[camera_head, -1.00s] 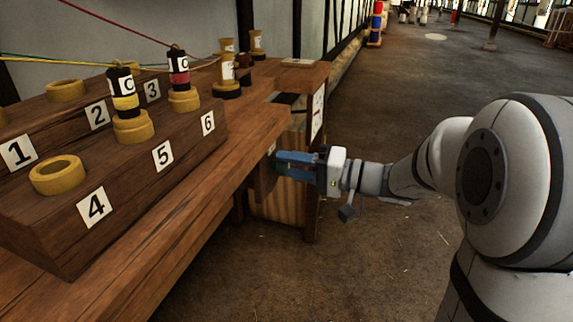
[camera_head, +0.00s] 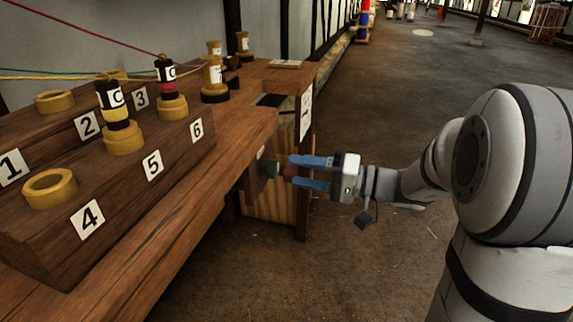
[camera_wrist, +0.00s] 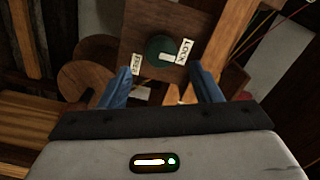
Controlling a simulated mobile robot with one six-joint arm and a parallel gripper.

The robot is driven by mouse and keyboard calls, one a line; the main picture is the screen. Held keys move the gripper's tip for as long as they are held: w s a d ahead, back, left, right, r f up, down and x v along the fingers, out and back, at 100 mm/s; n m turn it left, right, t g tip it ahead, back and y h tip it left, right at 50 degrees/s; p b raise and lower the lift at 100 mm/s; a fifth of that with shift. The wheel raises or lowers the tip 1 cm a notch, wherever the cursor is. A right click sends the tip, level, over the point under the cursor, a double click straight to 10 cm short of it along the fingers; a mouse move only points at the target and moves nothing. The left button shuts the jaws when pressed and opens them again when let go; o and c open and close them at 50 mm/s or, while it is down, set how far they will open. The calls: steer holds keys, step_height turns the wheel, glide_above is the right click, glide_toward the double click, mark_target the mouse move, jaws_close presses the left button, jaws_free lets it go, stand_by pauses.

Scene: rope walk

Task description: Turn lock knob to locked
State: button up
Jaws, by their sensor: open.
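The lock knob (camera_wrist: 160,48) is a round dark green knob with a pale pointer bar, on a wooden panel (camera_wrist: 132,20). The pointer lies toward the LOCK label (camera_wrist: 185,51) on its right; a second label (camera_wrist: 136,64), too small to read surely, is at its left. In the head view the knob (camera_head: 271,167) sticks out from the bench's side. My gripper (camera_head: 292,172) is open, its blue fingers pointing at the knob and apart from it. In the wrist view my gripper's fingers (camera_wrist: 161,76) stand below the knob, one to each side, with nothing between them.
A curved wooden piece (camera_wrist: 88,80) is near the left finger. The floor (camera_head: 400,100) behind and right of my arm is clear.

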steer(key=shift+v, duration=1.45)
steer(key=shift+p, duration=0.3)
steer(key=s+a+r+g+h+p, duration=0.3)
steer(key=s+r+g+h+p, duration=0.4)
steer(key=s+r+p, duration=0.95)
steer(key=d+r+t+h+p, duration=0.3)
steer(key=d+r+h+p, duration=0.5)
steer(key=p, duration=1.3)
steer(key=shift+s+r+h+p, duration=0.2)
steer(key=shift+r+h+p, duration=0.15)
steer(key=shift+r+h, duration=0.95)
steer(key=shift+d+r+y, duration=0.15)
steer(key=shift+r+y, duration=0.15)
